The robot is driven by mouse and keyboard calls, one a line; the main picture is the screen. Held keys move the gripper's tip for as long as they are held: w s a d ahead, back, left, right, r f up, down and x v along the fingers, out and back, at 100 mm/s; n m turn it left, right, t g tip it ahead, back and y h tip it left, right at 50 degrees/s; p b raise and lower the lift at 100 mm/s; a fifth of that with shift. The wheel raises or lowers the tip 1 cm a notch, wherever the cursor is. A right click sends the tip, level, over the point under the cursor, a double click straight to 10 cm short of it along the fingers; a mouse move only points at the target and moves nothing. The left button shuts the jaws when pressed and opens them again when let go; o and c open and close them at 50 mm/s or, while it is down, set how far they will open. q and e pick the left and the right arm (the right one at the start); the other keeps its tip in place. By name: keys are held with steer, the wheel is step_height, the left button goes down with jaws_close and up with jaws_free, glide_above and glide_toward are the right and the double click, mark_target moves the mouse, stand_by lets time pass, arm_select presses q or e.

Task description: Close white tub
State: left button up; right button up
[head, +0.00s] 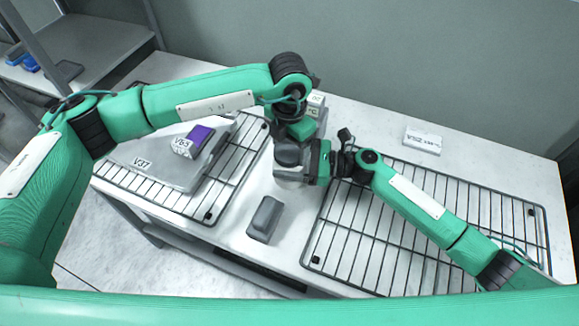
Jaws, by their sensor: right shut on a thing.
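I cannot make out a clearly white tub. A grey container (290,175) stands near the middle of the table, mostly hidden by my grippers. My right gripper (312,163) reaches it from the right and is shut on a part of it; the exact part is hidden. My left gripper (288,152) comes down over the same spot from above, and its fingers cannot be made out. A pale box (316,103) with a temperature label stands just behind, partly covered by my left arm.
A grey flat case (140,160) marked V37 lies on the left wire rack (233,165), with a purple-topped box (197,140) on it. A dark grey block (265,219) lies in front. The right rack (350,238) is empty; a white label card (422,140) lies behind it.

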arm_select(q)
steer(key=shift+c, duration=0.8)
steer(key=m, duration=0.5)
steer(key=o, duration=1.1)
steer(key=shift+r, duration=0.1)
steer(key=shift+r, duration=2.25)
steer(key=c, duration=0.3)
step_height(320, 180, up, 3)
steer(key=n, duration=0.5)
steer(key=shift+r, duration=0.2)
